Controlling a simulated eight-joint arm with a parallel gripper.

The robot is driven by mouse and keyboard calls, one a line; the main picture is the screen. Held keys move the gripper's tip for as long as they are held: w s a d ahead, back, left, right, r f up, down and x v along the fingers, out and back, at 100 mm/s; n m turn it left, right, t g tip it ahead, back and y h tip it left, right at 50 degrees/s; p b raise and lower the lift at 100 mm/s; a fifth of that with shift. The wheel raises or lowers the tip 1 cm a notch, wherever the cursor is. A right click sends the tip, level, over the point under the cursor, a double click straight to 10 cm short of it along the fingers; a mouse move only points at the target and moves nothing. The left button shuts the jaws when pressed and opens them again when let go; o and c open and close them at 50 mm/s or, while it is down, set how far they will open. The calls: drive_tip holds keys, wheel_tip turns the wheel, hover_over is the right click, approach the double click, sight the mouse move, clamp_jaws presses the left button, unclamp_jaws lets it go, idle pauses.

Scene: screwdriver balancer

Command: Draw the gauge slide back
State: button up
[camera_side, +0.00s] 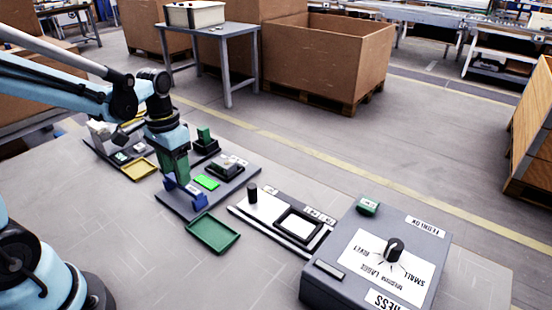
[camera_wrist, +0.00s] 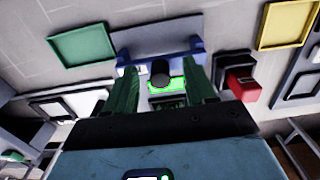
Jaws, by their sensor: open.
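My gripper (camera_side: 177,176) is low over the grey gauge board (camera_side: 240,183), by a blue bracket (camera_side: 187,194). In the wrist view its two green fingers (camera_wrist: 161,72) stand apart. A dark round knob (camera_wrist: 160,77) shows between them, with a gap visible on each side. The blue bracket (camera_wrist: 160,48) lies just beyond the knob. A bright green strip (camera_wrist: 172,86) shows beside and below the knob; it also shows on the board in the side view (camera_side: 207,181). I cannot tell whether the knob belongs to the gauge slide. The knob is hidden in the side view.
A green tray (camera_side: 213,234) lies in front of the board, a yellow tray (camera_side: 138,170) to its left. A panel with an upright black knob (camera_side: 252,193) and a grey dial box (camera_side: 345,285) stand to the right.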

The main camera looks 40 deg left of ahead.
drive_tip(key=shift+r, duration=2.15)
drive_tip(key=shift+d, duration=0.1)
drive_tip(key=s+d+r+t, duration=0.2)
drive_tip(key=d+t, duration=0.5)
drive_tip(key=d, duration=0.1)
drive_tip(key=shift+s, duration=0.35)
